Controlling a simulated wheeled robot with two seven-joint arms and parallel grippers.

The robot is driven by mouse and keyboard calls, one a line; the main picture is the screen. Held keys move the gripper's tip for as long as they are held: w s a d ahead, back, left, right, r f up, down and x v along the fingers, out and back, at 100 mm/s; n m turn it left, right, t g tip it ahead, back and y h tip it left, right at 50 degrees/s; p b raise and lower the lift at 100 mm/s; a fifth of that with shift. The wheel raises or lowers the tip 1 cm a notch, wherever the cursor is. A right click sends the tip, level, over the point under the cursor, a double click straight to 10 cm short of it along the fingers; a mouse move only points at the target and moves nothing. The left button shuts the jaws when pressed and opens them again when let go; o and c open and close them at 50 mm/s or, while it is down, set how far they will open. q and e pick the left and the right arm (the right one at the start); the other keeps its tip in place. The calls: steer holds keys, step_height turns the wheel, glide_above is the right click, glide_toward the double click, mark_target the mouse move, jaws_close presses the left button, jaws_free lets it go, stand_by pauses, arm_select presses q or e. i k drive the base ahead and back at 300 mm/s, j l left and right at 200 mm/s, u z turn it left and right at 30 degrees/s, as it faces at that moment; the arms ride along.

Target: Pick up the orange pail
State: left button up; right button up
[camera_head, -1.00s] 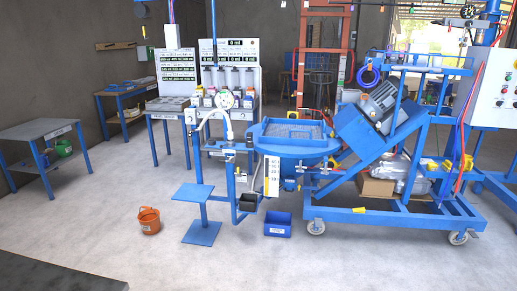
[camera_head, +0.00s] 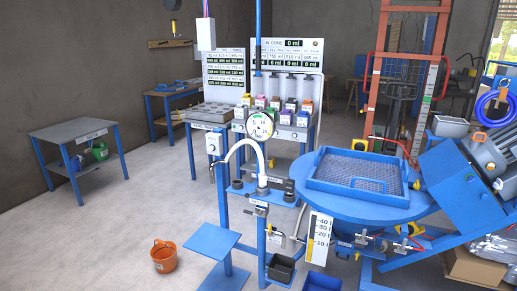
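The orange pail (camera_head: 164,257) stands upright on the grey concrete floor in the lower left of the head view. Its handle shows at the rim. It stands left of a blue foot plate on a stand, with a gap of floor between them. Neither of my grippers is in view, and nothing touches the pail.
The blue stand's plate (camera_head: 213,241) is right of the pail. A blue mixer frame with a round blue lid (camera_head: 370,205) fills the right. A black bin (camera_head: 281,268) and a blue bin (camera_head: 322,283) sit low in front. A grey table (camera_head: 72,131) stands left; floor between is clear.

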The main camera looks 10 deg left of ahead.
mark_target(163, 254)
steer(key=i+j+u, duration=0.25)
steer(key=i+u, duration=0.25)
steer(key=i+j+u, duration=0.1)
steer(key=i+u, duration=0.2)
steer(key=u, duration=0.15)
steer(key=i+u, duration=0.5)
steer(key=i+l+u, duration=0.25)
steer(key=u, duration=0.25)
steer(key=i+u, duration=0.25)
steer(key=i, duration=0.9)
steer(key=i+z, duration=0.35)
steer(key=i+j+z, duration=0.15)
steer(key=i+z, duration=0.15)
steer(key=i, duration=0.15)
steer(key=i+j+z, duration=0.2)
steer(key=i+z, duration=0.15)
